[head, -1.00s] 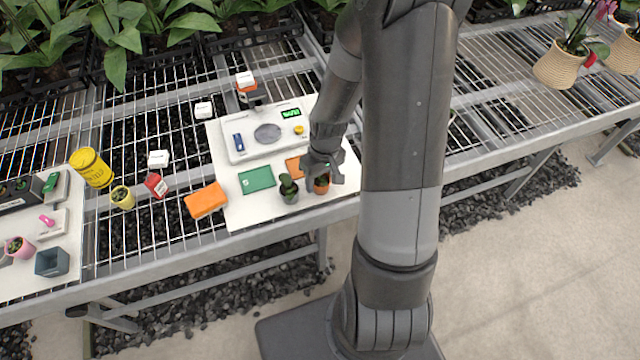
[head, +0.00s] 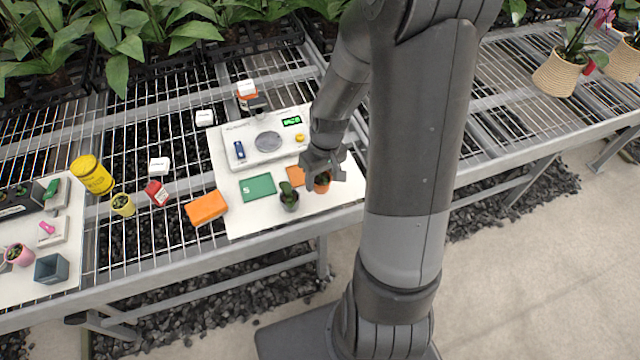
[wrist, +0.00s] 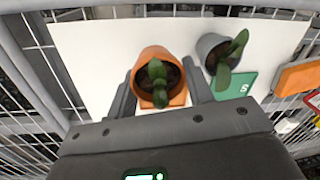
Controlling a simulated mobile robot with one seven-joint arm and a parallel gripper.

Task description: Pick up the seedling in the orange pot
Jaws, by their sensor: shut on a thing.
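The seedling in the orange pot (wrist: 151,65) is between the two fingers of my gripper (wrist: 160,88) in the wrist view. The pot is terracotta orange, with dark soil and a small green plant. In the head view the orange pot (head: 322,183) shows beneath my gripper (head: 321,170), partly covered by it. My gripper is shut on the pot. An orange card (head: 296,175) lies just behind the pot in the head view. I cannot tell clearly whether the pot touches the white board (head: 250,222).
A grey pot with a seedling (head: 289,198) stands close to the left of the orange pot. A green card (head: 257,187), a white scale (head: 262,143) and an orange block (head: 206,208) lie nearby. The wire bench (head: 120,240) has gaps between its wires.

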